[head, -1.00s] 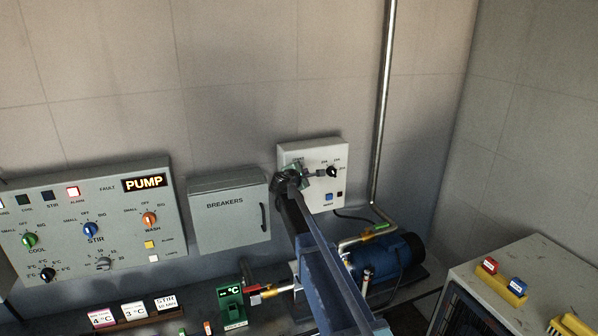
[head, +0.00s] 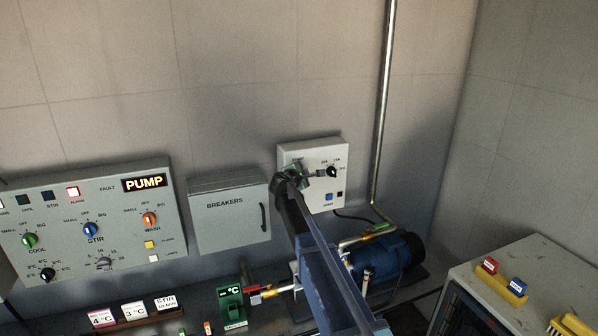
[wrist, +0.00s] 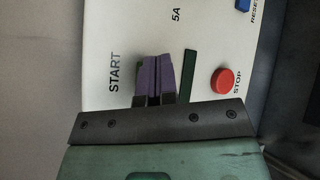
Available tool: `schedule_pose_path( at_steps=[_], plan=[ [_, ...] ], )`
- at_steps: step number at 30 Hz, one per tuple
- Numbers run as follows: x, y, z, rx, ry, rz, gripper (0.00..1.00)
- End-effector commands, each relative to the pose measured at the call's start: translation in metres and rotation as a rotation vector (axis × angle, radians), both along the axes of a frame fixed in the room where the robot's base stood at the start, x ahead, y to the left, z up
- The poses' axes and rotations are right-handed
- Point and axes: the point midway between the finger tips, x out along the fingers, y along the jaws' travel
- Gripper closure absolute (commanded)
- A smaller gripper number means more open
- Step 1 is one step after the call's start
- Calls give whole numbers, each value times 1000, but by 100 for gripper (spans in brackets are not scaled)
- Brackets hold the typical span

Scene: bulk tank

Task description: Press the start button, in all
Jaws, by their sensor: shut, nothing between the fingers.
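The white starter box (head: 297,148) hangs on the wall, and its face fills much of the wrist view (wrist: 110,35). A START label (wrist: 115,72) is on that face. My gripper (wrist: 153,58) has its purple fingers shut together, empty, right beside the label. A dark green edge shows just left of the fingertips; it may be the start button, mostly hidden behind them. I cannot tell whether the fingers touch it. In the head view my gripper (head: 318,174) is in front of the box, and my arm covers the box's lower left.
A red STOP button (wrist: 223,80) and a blue RESET button (wrist: 243,4) are on the same face. A black dial (head: 332,171) is at its right. The breaker box (head: 228,222) is close on the left. A blue pump motor (head: 395,258) and a pipe (head: 384,110) are nearby.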

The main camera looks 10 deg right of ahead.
Motion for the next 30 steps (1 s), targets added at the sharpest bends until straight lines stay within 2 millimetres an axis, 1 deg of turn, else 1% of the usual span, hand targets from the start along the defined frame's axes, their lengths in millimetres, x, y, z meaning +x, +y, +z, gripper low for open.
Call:
schedule_pose_path(
  at_steps=[16,23,30],
  plan=[
    [0,0,0,0,0,0,100],
    [8,2,0,0,0,0,100],
    [8,2,0,0,0,0,100]
  ],
)
